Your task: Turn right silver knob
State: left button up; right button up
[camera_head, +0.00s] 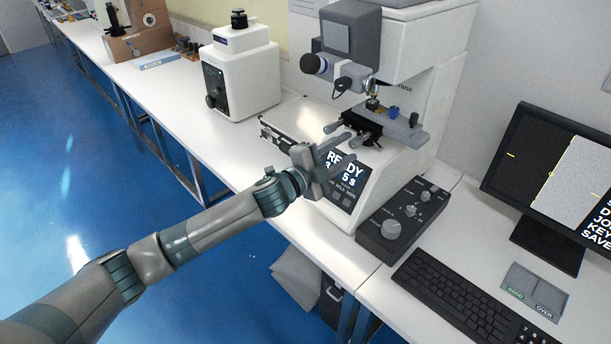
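The hardness tester (400,70) is a white and grey machine with a dark stage (362,124) under its head. A silver cylindrical knob (332,127) sticks out from the stage on the left. My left gripper (348,148) is just in front of the stage, with its fingers apart. The fingers point toward the stage's right side and partly cover it and the lit display (346,178). Whether a second silver knob sits between or behind the fingertips, or touches them, is too small to tell. My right gripper is not in view.
A black control box (372,238) with a large silver knob (391,229) and smaller ones stands right of the tester. A keyboard (455,297) and monitor (560,180) are farther right. Another white tester (240,75) stands left. The bench (185,95) is clear along its front.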

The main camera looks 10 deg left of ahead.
pick_arm(q)
jog(key=b+v, duration=0.4)
jog(key=v, duration=1)
jog(key=shift+s+a, duration=0.2)
jog(key=shift+s, duration=0.15)
